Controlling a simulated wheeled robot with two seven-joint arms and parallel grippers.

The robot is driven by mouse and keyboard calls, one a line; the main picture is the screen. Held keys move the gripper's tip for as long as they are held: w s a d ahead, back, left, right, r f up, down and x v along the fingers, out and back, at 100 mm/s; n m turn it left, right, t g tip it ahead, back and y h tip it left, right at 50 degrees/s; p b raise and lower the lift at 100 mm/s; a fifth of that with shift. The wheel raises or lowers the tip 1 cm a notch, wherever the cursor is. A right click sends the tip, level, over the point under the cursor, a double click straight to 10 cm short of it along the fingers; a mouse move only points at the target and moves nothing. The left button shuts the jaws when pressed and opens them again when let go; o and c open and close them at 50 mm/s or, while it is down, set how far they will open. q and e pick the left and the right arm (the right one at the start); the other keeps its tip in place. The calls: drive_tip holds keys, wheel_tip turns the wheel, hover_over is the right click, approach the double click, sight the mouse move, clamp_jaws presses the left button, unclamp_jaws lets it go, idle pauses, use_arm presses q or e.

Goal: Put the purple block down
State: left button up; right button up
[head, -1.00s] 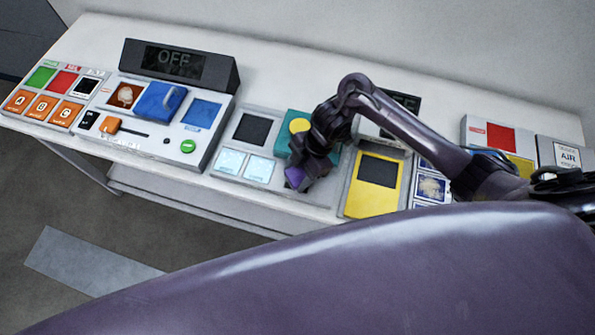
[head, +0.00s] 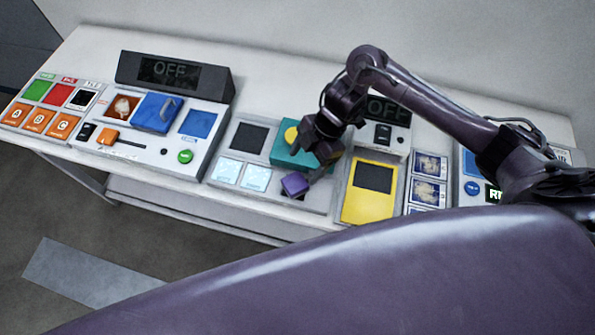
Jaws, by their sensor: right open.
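The purple block (head: 294,184) sits at the front of the grey panel (head: 227,195), below the teal plate (head: 284,156) with its yellow round piece (head: 291,135). A dark patch shows under the block's front edge; I cannot tell if it is a recess or shadow. My right gripper (head: 309,166) is open, just above and behind the block. One finger is close to the block's right side; I cannot tell if it touches. The gripper hides part of the teal plate. My left gripper is out of view.
A yellow panel with a dark window (head: 372,180) stands close to the right. Two pale blue tiles (head: 242,174) and a dark square (head: 249,138) lie left. A box reading OFF (head: 384,134) stands behind my right arm. The white table's back strip (head: 290,85) is clear.

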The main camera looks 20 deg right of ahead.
drive_tip(key=v, duration=0.4)
drive_tip(key=shift+s+f, duration=0.1)
idle(0.5)
